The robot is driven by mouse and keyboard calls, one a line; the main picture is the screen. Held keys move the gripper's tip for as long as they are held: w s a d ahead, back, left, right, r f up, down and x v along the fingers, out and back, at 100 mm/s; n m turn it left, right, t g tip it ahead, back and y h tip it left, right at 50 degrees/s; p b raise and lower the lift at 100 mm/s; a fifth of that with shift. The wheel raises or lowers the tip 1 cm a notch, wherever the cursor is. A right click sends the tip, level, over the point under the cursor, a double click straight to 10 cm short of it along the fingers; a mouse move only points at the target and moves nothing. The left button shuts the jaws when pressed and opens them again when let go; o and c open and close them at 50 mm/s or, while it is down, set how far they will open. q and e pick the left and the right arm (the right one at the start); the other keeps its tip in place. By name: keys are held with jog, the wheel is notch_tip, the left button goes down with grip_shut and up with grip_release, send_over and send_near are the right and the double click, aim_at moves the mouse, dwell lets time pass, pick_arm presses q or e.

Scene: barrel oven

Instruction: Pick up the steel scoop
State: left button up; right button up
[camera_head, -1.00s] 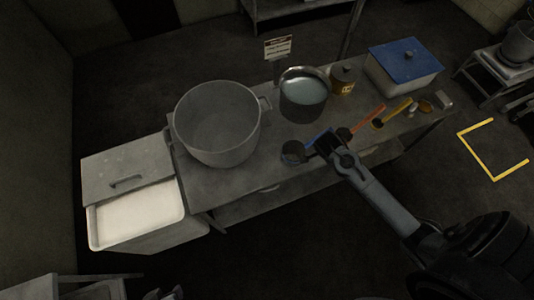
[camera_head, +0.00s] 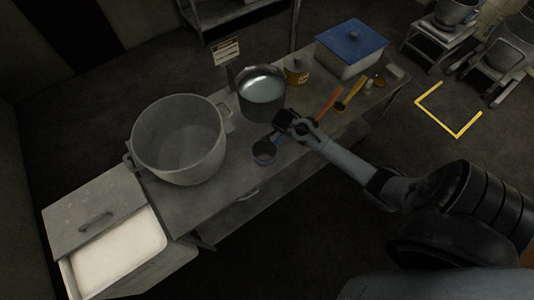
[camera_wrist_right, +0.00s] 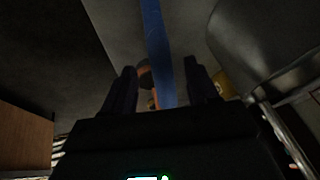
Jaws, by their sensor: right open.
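No object is clearly identifiable as the steel scoop. A dark round-bowled utensil (camera_head: 264,152) with a blue handle lies on the steel table in the head view. My right gripper (camera_head: 286,122) is over the blue handle's end. In the right wrist view, the blue handle (camera_wrist_right: 155,40) runs between the two spread fingers of my right gripper (camera_wrist_right: 158,82). The gripper is open, and I cannot tell whether it touches the handle. A small pale grey item (camera_head: 396,73) sits at the table's far right end. My left gripper is out of view.
Orange-handled (camera_head: 329,104) and yellow-handled (camera_head: 351,91) utensils lie right of my gripper. A pot of liquid (camera_head: 262,92) stands just behind it, and a large empty pot (camera_head: 180,140) to the left. A blue-lidded box (camera_head: 352,50), a tin (camera_head: 297,70) and a white-filled bin (camera_head: 120,255) surround the work area.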

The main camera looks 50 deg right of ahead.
jog(key=shift+x, duration=2.15)
jog(key=shift+r, duration=0.1)
jog(key=shift+c, duration=0.2)
jog(key=c, duration=1)
grip_shut()
jog(key=shift+r, duration=0.15)
